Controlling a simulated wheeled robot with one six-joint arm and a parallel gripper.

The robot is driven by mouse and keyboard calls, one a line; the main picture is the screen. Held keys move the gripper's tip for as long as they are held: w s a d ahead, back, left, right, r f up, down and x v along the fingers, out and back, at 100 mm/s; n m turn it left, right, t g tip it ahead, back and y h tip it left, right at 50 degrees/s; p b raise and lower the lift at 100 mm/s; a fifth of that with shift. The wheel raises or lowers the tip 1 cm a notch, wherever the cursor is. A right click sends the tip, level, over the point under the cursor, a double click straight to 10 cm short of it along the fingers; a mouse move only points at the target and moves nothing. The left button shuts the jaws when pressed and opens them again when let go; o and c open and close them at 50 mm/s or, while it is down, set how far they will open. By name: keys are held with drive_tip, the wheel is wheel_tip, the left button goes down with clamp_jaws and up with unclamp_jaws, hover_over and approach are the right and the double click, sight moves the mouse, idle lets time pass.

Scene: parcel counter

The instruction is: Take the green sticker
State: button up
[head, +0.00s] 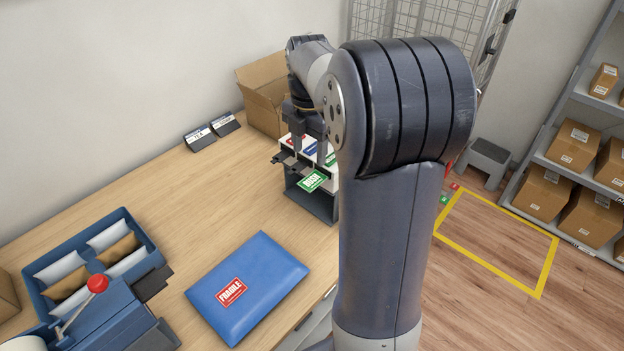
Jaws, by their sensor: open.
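A green sticker (313,181) with white lettering sticks out from the front of a dark sticker dispenser (318,204). The dispenser stands near the counter's right edge, with red, blue and green labels on its pale top. My gripper (304,142) is over the dispenser, behind and above the green sticker in the picture. It is open, and I see nothing held in it. My arm hides the dispenser's right side and part of the gripper, so the exact gap to the sticker is hard to judge.
A blue parcel (265,275) with a red FRAGILE label lies in front. A blue tray of envelopes (38,275) and a red-knobbed device (97,284) are at left. An open cardboard box (262,85) stands behind the dispenser. The counter's middle (190,195) is clear.

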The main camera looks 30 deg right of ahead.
drive_tip(key=b, duration=0.5)
hover_over(310, 183)
wheel_tip(310, 183, down, 6)
drive_tip(key=shift+r, duration=0.1)
drive_tip(key=shift+f+b, duration=0.45)
drive_tip(key=shift+f, duration=1.05)
drive_tip(key=c, duration=0.5)
